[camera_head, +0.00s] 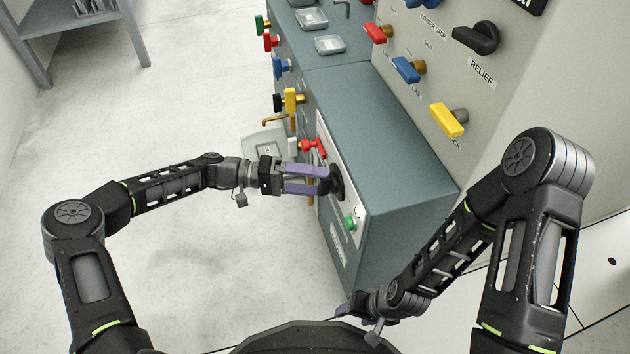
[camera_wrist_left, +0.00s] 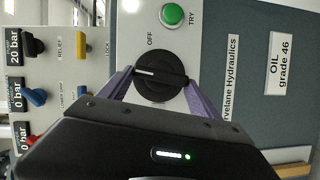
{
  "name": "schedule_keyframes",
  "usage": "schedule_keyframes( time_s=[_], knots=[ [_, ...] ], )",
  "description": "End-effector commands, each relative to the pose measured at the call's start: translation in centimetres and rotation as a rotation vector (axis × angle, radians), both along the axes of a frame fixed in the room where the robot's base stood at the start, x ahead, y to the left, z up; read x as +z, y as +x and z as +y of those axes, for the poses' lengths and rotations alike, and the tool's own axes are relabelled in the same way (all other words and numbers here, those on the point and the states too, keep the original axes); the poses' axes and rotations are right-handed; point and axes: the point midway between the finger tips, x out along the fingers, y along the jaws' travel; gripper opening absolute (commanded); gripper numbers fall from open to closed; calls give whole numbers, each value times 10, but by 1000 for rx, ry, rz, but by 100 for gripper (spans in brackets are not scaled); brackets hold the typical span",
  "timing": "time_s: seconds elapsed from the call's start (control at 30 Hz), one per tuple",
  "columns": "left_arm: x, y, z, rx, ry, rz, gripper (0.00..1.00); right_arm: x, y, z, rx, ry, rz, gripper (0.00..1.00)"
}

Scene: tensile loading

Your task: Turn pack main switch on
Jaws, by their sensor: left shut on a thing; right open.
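The black round switch knob (camera_wrist_left: 160,88) is on the grey panel of the pump cabinet. In the left wrist view its white mark points left, and the word OFF is printed above it. My left gripper (camera_head: 328,181) is shut on the knob, with one purple finger on each side of it; the fingers also show in the left wrist view (camera_wrist_left: 160,80). In the head view the fingers partly hide the knob (camera_head: 337,182). My right gripper (camera_head: 345,310) is low at the cabinet's near end, small and partly hidden, away from the switch.
A green button (camera_head: 351,222) and a red handle (camera_head: 314,146) flank the knob on the cabinet (camera_head: 385,130). Several coloured valve handles, including a yellow one (camera_head: 446,120), stick out from the panels. Small trays (camera_head: 329,45) lie on the cabinet top.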

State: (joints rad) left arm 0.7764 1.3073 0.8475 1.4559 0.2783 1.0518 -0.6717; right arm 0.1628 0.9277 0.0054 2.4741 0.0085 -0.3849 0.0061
Motion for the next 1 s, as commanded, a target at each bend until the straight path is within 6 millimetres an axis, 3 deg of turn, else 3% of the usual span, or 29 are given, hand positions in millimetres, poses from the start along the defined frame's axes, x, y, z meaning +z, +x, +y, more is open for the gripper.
schedule_keyframes(
  time_s=[0.3, 0.83, 0.87, 1.0],
  knots=[
    [-3, 1, 0, 3, -50, 153, 32, -4, 1, 0, -1, 0, -2, 57],
    [-3, 1, 0, 2, -60, 187, 32, -4, 1, 0, -1, 0, -2, 57],
    [-3, 1, 0, 2, -60, 187, 74, -4, 1, 0, -1, 0, -2, 57],
    [-3, 0, 0, 2, -60, 186, 85, -4, 1, 0, -1, 0, -2, 57]
  ],
)
